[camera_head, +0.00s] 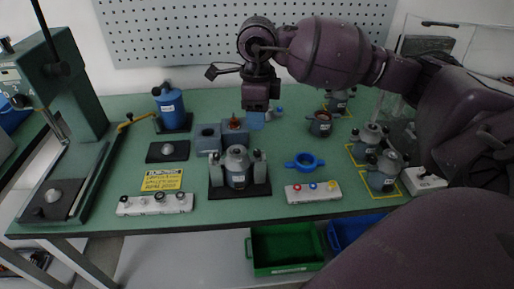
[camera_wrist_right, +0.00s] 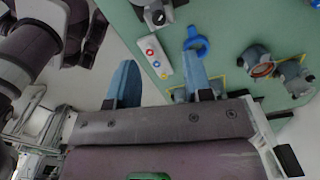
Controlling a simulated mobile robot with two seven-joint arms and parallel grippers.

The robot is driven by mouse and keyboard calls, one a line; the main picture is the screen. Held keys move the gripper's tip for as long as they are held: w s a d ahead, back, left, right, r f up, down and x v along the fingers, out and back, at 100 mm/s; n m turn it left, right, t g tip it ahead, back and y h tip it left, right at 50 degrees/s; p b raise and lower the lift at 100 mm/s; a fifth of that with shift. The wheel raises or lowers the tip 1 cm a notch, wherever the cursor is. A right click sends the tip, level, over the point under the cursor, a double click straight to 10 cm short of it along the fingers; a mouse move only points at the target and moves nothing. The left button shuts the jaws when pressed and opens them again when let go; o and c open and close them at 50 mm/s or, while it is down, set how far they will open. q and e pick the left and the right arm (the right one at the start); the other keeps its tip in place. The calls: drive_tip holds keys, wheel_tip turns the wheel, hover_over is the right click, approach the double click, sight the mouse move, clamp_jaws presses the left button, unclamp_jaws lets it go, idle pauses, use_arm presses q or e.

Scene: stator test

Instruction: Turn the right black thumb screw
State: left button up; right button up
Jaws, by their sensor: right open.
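A grey stator fixture (camera_head: 237,181) stands on a black base plate near the front middle of the green table. A small dark screw top shows on its left post, and the right black thumb screw (camera_head: 257,154) tops its right post. In the right wrist view, part of the fixture (camera_wrist_right: 152,5) shows at the top edge, with a dark knob on it. My right gripper (camera_head: 256,118) is above the table behind the fixture, apart from the screw. Its two blue fingers (camera_wrist_right: 160,82) are spread, with nothing between them. My left gripper is not in view.
A white strip with coloured buttons (camera_head: 314,192) and a blue ring with handles (camera_head: 304,161) lie right of the fixture. Grey-blue blocks (camera_head: 208,138) stand behind it. A yellow label (camera_head: 162,180) lies left. Several grey units stand at the right.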

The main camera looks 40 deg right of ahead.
sight(257, 151)
wheel_tip(257, 151, down, 10)
drive_tip(key=shift+r+b, duration=0.15)
drive_tip(key=shift+b, duration=0.35)
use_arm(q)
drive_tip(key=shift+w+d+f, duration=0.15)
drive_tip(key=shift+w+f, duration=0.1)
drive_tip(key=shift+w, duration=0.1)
use_arm(e)
drive_tip(key=shift+f, duration=0.45)
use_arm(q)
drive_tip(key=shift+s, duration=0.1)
use_arm(e)
drive_tip(key=shift+c, duration=0.4)
clamp_jaws()
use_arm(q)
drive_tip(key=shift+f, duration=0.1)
